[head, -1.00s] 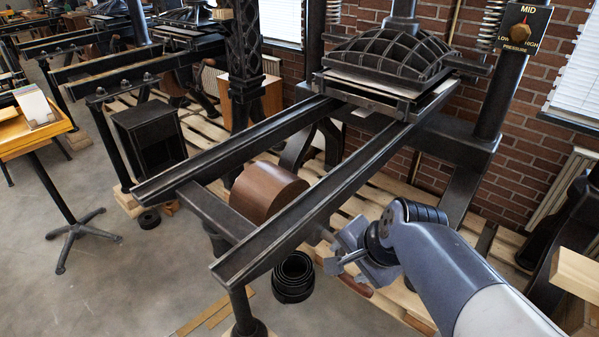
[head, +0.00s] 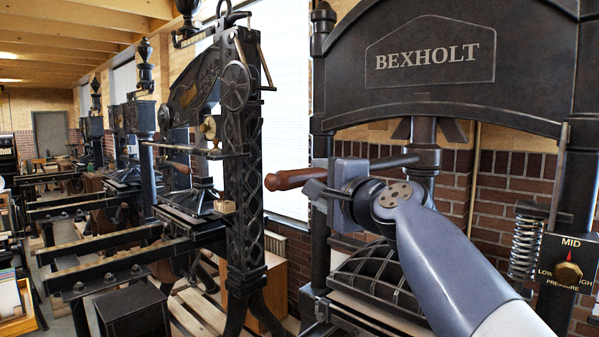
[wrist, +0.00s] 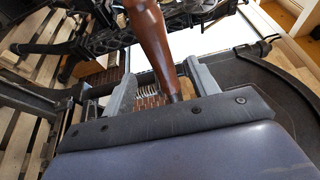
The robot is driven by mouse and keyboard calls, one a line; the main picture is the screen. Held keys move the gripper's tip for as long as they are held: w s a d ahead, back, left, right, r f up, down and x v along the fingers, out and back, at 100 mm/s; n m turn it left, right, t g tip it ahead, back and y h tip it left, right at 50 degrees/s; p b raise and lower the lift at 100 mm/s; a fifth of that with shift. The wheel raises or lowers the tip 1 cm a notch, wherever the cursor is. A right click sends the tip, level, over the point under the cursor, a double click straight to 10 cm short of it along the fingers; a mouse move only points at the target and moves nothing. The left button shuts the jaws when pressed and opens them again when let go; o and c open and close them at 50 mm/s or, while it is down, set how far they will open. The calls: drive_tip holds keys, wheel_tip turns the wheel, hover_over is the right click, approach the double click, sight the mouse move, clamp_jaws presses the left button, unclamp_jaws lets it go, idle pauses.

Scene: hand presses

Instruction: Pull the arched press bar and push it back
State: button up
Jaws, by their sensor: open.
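The arched press (head: 427,57) stands on the right in the head view, with BEXHOLT on its dark arch. Its bar (head: 400,162) runs left from the central column and ends in a brown wooden handle (head: 291,179). My gripper (head: 318,184) is at the handle's inner end, in front of the bar. In the wrist view the handle (wrist: 150,38) runs down between my two spread fingers, with visible gaps on both sides. My gripper is open and not clamped on it. Part of the bar is hidden behind my gripper.
A pressure dial (head: 567,272) and a coil spring (head: 525,248) are on the press's right side. A ribbed dome (head: 375,275) lies below my arm. Another ornate press (head: 246,150) stands to the left, with more presses behind it.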

sight(300, 176)
drive_tip(key=p+x, duration=0.2)
drive_tip(key=x, duration=0.7)
drive_tip(key=shift+w+a+p, duration=0.15)
drive_tip(key=shift+w+p, duration=0.15)
drive_tip(key=shift+w, duration=0.05)
drive_tip(key=shift+c, duration=0.6)
drive_tip(key=shift+f, duration=0.1)
clamp_jaws()
